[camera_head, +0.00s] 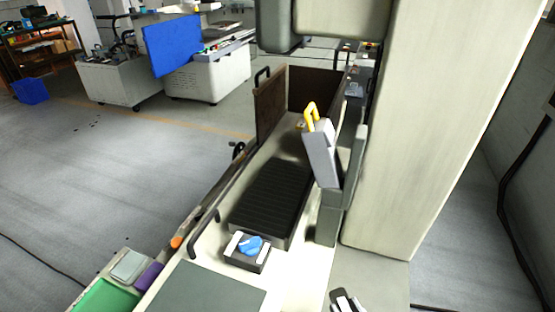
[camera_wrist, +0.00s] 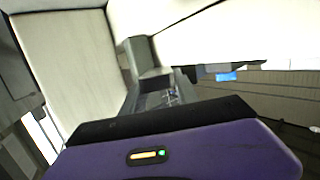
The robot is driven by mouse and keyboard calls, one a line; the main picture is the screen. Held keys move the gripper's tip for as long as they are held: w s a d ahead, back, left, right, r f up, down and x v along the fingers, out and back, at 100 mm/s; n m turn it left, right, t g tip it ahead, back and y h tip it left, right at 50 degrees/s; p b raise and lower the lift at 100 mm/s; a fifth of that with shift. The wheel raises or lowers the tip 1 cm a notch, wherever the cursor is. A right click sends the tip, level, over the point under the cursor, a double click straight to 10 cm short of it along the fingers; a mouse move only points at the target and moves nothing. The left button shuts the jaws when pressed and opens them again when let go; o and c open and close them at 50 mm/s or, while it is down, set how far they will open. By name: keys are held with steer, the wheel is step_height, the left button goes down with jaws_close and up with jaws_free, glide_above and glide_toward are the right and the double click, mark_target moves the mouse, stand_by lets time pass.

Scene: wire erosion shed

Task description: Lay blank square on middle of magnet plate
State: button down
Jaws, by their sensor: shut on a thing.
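The dark ribbed plate (camera_head: 272,192), which looks like the magnet plate, lies on the machine's pale worktable (camera_head: 290,262) in the head view. Its top looks bare. In the wrist view the purple and black body of my gripper (camera_wrist: 190,150) fills the lower part, with a small orange and green light on it. Its fingertips are out of sight in that view, and so is what they hold. I cannot make out the blank square for certain in either view. I cannot tell how far my gripper is from the plate.
A small dark box with a blue knob (camera_head: 250,245) stands at the plate's near end. A grey block with a yellow handle (camera_head: 321,150) stands to its right, by the large pale column (camera_head: 430,110). A green tray (camera_head: 107,297) is at the lower left.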

steer(key=d+f+m+h, duration=0.3)
steer(key=d+f+h, duration=0.1)
steer(key=f, duration=0.2)
steer(key=shift+w+d+t, duration=0.15)
steer(key=shift+w+t, duration=0.1)
steer(key=shift+t, duration=0.15)
steer(key=shift+f, duration=0.2)
